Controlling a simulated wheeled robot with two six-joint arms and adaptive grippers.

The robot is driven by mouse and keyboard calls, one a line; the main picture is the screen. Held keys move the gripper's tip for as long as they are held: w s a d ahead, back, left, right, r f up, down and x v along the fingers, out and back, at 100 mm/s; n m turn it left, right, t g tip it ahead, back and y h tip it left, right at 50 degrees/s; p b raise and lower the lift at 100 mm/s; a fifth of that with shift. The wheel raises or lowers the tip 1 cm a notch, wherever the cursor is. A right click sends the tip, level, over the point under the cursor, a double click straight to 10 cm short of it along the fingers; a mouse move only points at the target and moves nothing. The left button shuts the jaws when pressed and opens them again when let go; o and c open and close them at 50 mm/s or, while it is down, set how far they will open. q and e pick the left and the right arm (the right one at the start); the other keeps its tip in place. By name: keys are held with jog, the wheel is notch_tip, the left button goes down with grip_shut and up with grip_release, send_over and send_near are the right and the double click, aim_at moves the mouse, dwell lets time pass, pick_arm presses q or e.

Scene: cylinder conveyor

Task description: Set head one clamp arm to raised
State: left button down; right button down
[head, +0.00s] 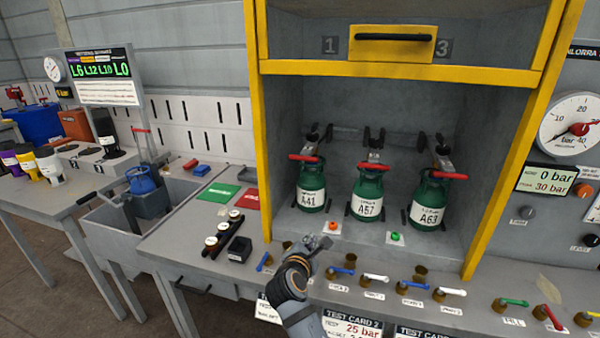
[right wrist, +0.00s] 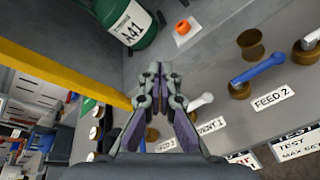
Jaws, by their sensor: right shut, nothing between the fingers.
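Three green cylinders labelled A41 (head: 311,188), A57 (head: 367,195) and A63 (head: 429,200) stand upright in the yellow-framed bay. A red bar (head: 304,158) lies across the top of A41, with a dark head fitting (head: 312,138) above and behind it. I cannot tell which of these parts is the clamp arm. My right gripper (head: 318,243) is shut and empty, in front of and below A41, over the bench's front part. In the right wrist view its fingers (right wrist: 158,75) are together and A41 (right wrist: 126,22) is at upper left, apart from them. My left gripper is not in view.
An orange button (head: 332,226) and a green button (head: 396,237) sit before the cylinders. Valves with blue and white levers (head: 412,285) line the bench front. A sink (head: 110,215) is at left.

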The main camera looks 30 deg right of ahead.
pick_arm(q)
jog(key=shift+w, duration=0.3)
pick_arm(e)
jog(key=w+a+r+n+t+h, duration=0.1)
jog(key=w+r+n+t+h, duration=0.1)
jog(key=w+r+n, duration=0.4)
notch_tip(320, 180, up, 4)
jog(key=shift+w+a+r+n+h, duration=0.1)
jog(key=shift+w+a+n+h, duration=0.15)
jog(key=shift+n+h, duration=0.65)
jog(key=shift+d+n+t+y, duration=0.1)
jog(key=shift+n+t+y, duration=0.2)
jog(key=shift+y, duration=0.1)
pick_arm(q)
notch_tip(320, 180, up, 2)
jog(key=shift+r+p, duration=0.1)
jog(key=shift+p, duration=1)
pick_arm(e)
jog(key=w+d+r, duration=0.4)
jog(key=w+d, duration=0.3)
jog(key=d, duration=0.1)
jog(key=shift+r, duration=0.2)
